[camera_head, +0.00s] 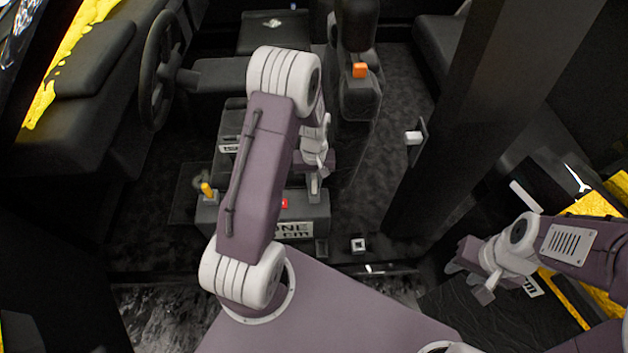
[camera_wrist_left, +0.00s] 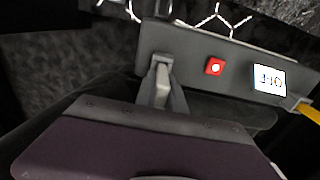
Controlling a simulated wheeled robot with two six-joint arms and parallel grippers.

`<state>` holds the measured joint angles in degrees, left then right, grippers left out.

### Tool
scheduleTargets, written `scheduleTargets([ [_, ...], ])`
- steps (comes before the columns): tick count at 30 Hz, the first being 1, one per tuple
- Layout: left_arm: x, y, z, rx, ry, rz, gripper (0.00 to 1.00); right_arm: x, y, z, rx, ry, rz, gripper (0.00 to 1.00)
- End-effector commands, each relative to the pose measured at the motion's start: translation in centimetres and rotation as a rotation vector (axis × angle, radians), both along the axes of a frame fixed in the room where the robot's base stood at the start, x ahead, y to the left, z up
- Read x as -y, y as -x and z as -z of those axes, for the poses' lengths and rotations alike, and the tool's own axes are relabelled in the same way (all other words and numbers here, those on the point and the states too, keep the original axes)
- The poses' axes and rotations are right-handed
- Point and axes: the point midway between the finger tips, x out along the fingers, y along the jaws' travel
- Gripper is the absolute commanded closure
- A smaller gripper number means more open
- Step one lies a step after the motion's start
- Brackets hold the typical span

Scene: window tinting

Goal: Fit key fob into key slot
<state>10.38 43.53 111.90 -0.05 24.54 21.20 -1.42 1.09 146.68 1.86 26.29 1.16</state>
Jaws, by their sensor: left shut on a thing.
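My left gripper (camera_wrist_left: 162,88) is shut on a small light-grey piece, seen between its fingers in the left wrist view. I take this to be the key fob (camera_wrist_left: 162,76), though the fingers cover most of it. The fingers are at one end of a dark control box (camera_wrist_left: 190,42), which has a red button (camera_wrist_left: 215,66) and a small "OFF" display (camera_wrist_left: 269,80). No key slot is clearly visible. In the head view, my left gripper (camera_head: 315,183) is at the box's right end, and the box (camera_head: 262,215) is partly behind my arm. My right gripper (camera_head: 470,278) is far right, its jaws unclear.
A yellow-tipped lever (camera_head: 208,189) stands at the box's left end. A steering wheel (camera_head: 160,70) is at the upper left. A seat-belt buckle with an orange button (camera_head: 360,70) is behind the box. A dark pillar (camera_head: 470,110) stands between my two arms.

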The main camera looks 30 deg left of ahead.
Motion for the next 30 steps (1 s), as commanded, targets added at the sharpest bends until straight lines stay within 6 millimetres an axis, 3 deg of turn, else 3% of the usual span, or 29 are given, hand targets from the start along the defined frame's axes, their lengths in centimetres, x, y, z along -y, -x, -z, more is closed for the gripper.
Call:
scheduleTargets([
  [26,0.0,0.0,2.3,0.0,0.0,0.0,1.0,0.0,0.0,1.4,0.0,0.0,0.0,0.64],
  [27,0.0,0.0,2.2,0.001,-0.001,0.0,0.81,0.0,0.0,1.4,0.0,0.0,0.0,0.64],
  [29,0.0,0.0,2.2,0.001,-0.001,0.0,0.64,0.0,0.0,1.3,0.0,0.0,0.0,0.64],
  [30,0.0,0.0,2.2,0.0,0.0,0.0,0.61,0.0,0.0,1.3,0.0,0.0,0.0,0.64],
])
